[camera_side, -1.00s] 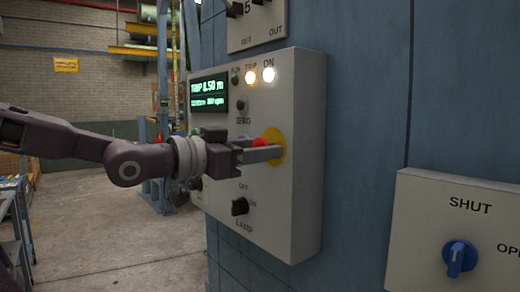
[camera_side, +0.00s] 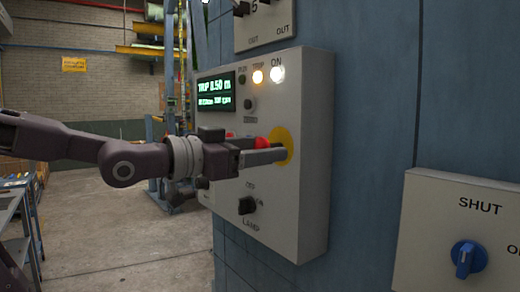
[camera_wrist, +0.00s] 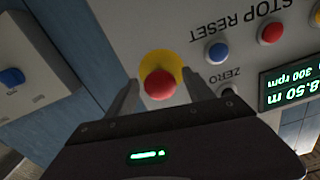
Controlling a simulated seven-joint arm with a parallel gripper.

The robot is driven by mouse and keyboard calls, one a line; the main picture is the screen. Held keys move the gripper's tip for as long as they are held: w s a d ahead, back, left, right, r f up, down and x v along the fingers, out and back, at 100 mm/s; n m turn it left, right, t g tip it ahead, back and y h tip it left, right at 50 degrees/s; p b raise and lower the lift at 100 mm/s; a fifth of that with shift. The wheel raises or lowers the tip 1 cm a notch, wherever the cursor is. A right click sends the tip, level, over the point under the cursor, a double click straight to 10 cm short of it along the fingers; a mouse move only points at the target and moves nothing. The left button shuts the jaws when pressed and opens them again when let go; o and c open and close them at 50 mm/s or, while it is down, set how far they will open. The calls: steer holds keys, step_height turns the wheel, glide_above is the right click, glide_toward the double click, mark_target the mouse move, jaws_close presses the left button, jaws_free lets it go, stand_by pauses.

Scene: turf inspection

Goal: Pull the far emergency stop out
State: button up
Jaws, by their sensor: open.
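The emergency stop is a red mushroom button (camera_side: 262,142) on a round yellow plate (camera_side: 282,140), on the front of the grey control panel (camera_side: 308,190). My gripper (camera_side: 270,156) reaches in from the left with its fingers beside the button, partly hiding it. In the wrist view the red button (camera_wrist: 159,85) lies between the two spread fingers of my gripper (camera_wrist: 160,80), with a gap visible on each side. The fingers are open. I cannot tell how far out the button stands.
A lamp knob (camera_side: 247,205) is below the stop. The panel has a lit display (camera_side: 215,90). In the wrist view a red button (camera_wrist: 271,32) and a blue button (camera_wrist: 217,52) sit near the right finger. A blue valve knob (camera_side: 468,258) is at lower right.

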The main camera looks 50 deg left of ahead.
steer(key=s, duration=0.7)
stand_by(0.3)
steer(key=s+d+f+g, duration=0.1)
steer(key=s+f+g, duration=0.3)
steer(key=f, duration=0.3)
steer(key=s+d+f+n+g, duration=0.1)
steer(key=s+d+f+g, duration=0.1)
steer(key=s+f+g, duration=0.2)
steer(key=s+d+f+g, duration=0.2)
steer(key=s+f+g, duration=0.2)
steer(key=f, duration=0.6)
steer(key=shift+s+f+n, duration=0.35)
steer(key=shift+s+n, duration=0.05)
steer(key=shift+s, duration=0.2)
steer(key=shift+a, duration=0.1)
steer(key=shift+c, duration=0.4)
